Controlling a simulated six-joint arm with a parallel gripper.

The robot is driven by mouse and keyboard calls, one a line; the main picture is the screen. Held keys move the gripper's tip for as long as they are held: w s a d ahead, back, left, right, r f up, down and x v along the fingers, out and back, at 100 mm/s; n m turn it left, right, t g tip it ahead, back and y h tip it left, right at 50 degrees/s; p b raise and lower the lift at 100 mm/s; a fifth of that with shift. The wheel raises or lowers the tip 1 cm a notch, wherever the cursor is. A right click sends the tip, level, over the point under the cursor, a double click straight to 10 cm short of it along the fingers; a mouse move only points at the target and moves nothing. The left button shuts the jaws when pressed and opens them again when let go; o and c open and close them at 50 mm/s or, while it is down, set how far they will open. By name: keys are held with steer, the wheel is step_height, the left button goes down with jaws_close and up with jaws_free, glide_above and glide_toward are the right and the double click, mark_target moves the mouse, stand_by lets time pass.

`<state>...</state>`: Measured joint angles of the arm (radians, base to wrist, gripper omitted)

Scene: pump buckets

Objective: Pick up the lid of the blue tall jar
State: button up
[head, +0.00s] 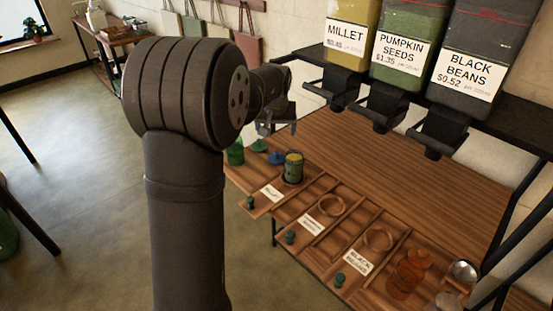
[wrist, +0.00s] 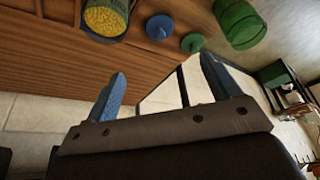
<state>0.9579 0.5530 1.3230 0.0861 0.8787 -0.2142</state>
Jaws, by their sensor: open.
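The blue lid (head: 276,158) lies off its jar on the wooden table, and it also shows in the wrist view (wrist: 159,27) with a small knob on top. The blue tall jar (head: 293,170) stands open beside it, with yellow grains inside; the wrist view shows it at the top left (wrist: 106,18). My gripper (head: 280,128) is open and empty, above and apart from the table things. In the wrist view its two blue fingers (wrist: 163,66) are spread, with the blue lid beyond them.
A green lid (wrist: 193,42) lies next to the blue lid, and a green jar (wrist: 239,22) is near the table's edge. Wooden trays (head: 325,218) with labels line the table's front. Dispensers (head: 383,103) hang overhead to the right. The table's middle (head: 390,160) is clear.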

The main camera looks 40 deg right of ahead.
glide_above(277, 153)
steer(key=s+a, duration=0.2)
step_height(277, 153, down, 10)
steer(key=shift+a+f, duration=0.1)
steer(key=shift+f, duration=0.05)
steer(key=shift+d+x, duration=0.1)
steer(key=shift+x, duration=1.4)
steer(key=shift+d+x, duration=0.15)
steer(key=shift+x, duration=1.35)
steer(key=shift+w, duration=0.15)
steer(key=c, duration=1.1)
